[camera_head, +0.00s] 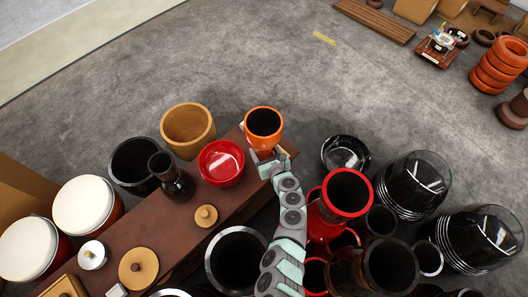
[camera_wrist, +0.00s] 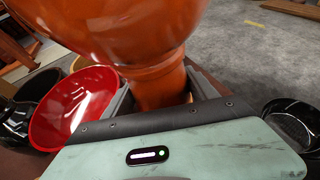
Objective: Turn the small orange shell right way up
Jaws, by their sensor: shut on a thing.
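The small orange shell (camera_head: 263,124) is at the far right end of the brown bench. Its wide mouth faces up in the head view and shows a dark inside. In the wrist view its glossy orange bowl (camera_wrist: 140,30) fills the top, with a narrower neck below. My gripper (camera_head: 266,156) is shut on that neck, one finger on each side, as the wrist view (camera_wrist: 160,92) shows. The shell's foot is hidden behind the gripper, so I cannot tell whether it touches the bench.
A red bowl (camera_head: 221,163) sits on the bench (camera_head: 160,226) just left of the shell. A tan shell (camera_head: 187,126) stands beyond it. Black and red shells (camera_head: 346,190) crowd the right of my arm. The grey floor (camera_head: 250,60) beyond is clear.

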